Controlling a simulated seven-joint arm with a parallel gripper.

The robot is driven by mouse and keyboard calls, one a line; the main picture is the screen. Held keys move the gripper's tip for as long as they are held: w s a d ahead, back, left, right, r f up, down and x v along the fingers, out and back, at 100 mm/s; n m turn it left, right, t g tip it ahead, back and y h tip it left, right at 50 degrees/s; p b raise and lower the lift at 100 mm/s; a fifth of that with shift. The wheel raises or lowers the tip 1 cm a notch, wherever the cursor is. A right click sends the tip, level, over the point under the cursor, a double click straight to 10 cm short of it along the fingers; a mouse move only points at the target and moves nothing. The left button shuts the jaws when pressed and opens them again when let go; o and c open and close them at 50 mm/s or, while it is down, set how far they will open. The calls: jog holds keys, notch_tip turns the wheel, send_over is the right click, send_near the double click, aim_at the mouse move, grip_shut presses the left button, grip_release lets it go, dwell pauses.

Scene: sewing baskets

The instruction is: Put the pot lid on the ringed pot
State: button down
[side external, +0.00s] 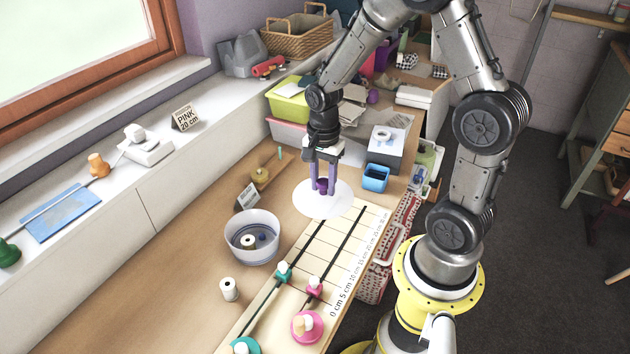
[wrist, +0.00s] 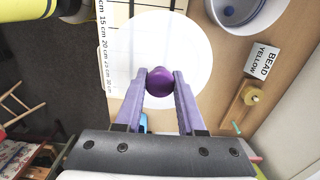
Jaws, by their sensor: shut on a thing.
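The pot lid (side external: 304,201) is a flat white disc with a purple knob. My gripper (side external: 323,189) points down with its purple fingers shut on the knob. The wrist view shows the lid (wrist: 188,42) below the fingertips (wrist: 160,80), one finger on each side of the knob. The lid overlaps the far end of the ruled board; its height above it is hard to tell. The pot (side external: 246,260) is a pale round open vessel to the left and nearer the camera. Small round things show inside it. Part of it shows at the wrist view's top edge (wrist: 218,14).
The ruled board (side external: 285,317) carries two dark rods with green and pink pieces. A white spool (side external: 229,289) stands left of it. A small sign (side external: 247,197) and a yellow bead piece (side external: 260,175) stand behind the pot. A blue cup (side external: 375,179) is right of the lid.

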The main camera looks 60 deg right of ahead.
aim_at(309, 192)
jog(key=w, duration=0.1)
jog(key=w+r, duration=0.1)
jog(key=w+n, duration=0.1)
jog(key=shift+w+a+r, duration=0.2)
jog(key=shift+w+a, duration=0.1)
jog(key=w+a+n, duration=0.5)
jog(key=w+a, duration=0.4)
jog(key=a, duration=0.3)
notch_tip(309, 192, down, 6)
jog(key=shift+w+d+f, duration=0.15)
jog(key=shift+w+d, duration=0.05)
jog(key=shift+d, duration=0.05)
jog(key=shift+f, duration=0.65)
dwell(0.4)
jog(key=shift+c, duration=2.2)
grip_release()
